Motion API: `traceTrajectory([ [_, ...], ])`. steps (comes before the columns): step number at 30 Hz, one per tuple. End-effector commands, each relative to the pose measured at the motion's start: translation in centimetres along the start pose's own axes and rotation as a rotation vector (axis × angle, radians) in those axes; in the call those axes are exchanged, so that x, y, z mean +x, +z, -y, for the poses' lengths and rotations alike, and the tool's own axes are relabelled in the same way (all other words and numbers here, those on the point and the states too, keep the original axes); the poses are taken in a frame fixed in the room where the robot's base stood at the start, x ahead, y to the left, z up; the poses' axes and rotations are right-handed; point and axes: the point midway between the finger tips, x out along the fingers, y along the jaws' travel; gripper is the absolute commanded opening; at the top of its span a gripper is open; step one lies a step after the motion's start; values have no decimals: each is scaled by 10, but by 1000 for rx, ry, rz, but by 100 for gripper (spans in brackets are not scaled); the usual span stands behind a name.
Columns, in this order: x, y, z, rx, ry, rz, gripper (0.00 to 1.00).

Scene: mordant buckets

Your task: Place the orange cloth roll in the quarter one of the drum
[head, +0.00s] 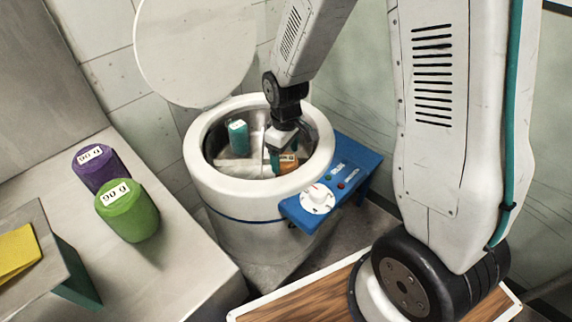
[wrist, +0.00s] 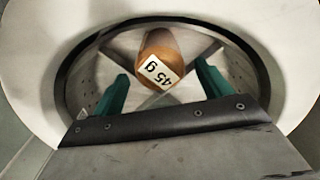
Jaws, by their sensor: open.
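The orange cloth roll (head: 289,163) lies inside the round white drum (head: 230,185), on the right side in the head view. In the wrist view the orange roll (wrist: 158,44) has a white "45 g" label facing me and sits between two divider walls. My gripper (head: 276,160) reaches down into the drum beside the roll. In the wrist view the teal fingers of my gripper (wrist: 162,74) are spread wide, one on each side of the roll, with gaps to it. Quarter numbers are not readable.
A teal roll (head: 238,137) stands in another compartment of the drum. The drum's lid (head: 195,50) is raised behind. A blue control panel (head: 335,180) with a white dial is at the drum's right. Purple (head: 100,168) and green (head: 128,210) rolls stand on the left counter.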

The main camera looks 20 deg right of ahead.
Motion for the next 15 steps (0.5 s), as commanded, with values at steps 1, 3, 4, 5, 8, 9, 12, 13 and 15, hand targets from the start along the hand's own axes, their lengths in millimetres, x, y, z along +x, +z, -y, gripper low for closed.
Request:
traceTrajectory([
  [1,-13,-1,-1,0,3,-5,77],
  [3,-26,-1,0,0,2,-4,77],
  [4,-31,0,0,0,2,-4,77],
  [5,-36,-1,0,0,2,-4,77],
  [8,-47,0,0,0,1,-2,77],
  [9,-50,0,0,0,1,-1,77],
  [12,-55,0,0,0,1,-1,77],
  [13,-56,0,0,0,0,-1,77],
  [15,-59,1,0,4,1,-2,77],
])
